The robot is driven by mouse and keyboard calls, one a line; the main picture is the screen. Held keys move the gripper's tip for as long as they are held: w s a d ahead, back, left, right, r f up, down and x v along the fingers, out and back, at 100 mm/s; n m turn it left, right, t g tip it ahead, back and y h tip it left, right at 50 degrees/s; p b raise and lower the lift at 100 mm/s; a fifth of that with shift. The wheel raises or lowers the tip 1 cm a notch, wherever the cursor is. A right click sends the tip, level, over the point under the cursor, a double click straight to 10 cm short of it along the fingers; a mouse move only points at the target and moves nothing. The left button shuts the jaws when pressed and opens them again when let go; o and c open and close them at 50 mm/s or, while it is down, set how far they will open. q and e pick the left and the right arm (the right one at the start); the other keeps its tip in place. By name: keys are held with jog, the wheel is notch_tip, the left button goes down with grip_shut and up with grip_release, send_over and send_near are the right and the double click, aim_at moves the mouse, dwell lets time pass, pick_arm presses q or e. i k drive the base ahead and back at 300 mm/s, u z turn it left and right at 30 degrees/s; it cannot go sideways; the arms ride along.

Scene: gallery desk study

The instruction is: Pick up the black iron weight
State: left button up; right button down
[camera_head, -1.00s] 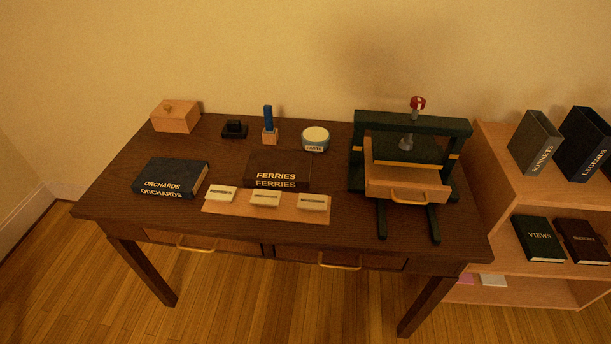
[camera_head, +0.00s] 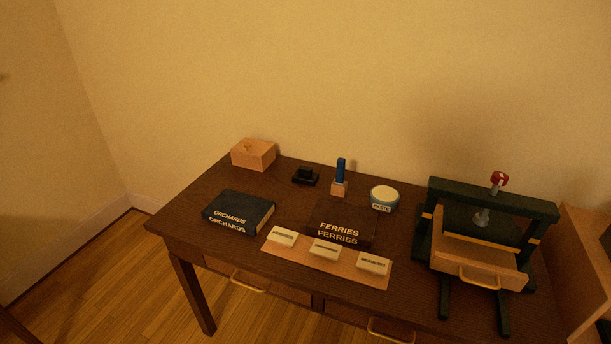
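The black iron weight (camera_head: 305,176) is a small dark block with a raised knob or grip on top. It stands upright near the back of the dark wooden desk (camera_head: 185,222), between the light wooden box (camera_head: 253,155) and the blue-handled tool in its small wooden holder (camera_head: 339,180). Nothing touches it that I can see. Neither of my grippers is in the head view.
The ORCHARDS book (camera_head: 238,212) and FERRIES book (camera_head: 341,224) lie in front of the weight. A paste tub (camera_head: 384,198) is to its right. Three labelled pale blocks sit on a tan board (camera_head: 375,283). A green press (camera_head: 490,200) stands at the right.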

aim_at(304, 174)
jog(key=k, duration=0.55)
jog(key=u, duration=0.7)
jog(key=i, duration=0.45)
jog(key=u, duration=0.55)
jog(key=i, duration=0.75)
jog(key=z, duration=0.25)
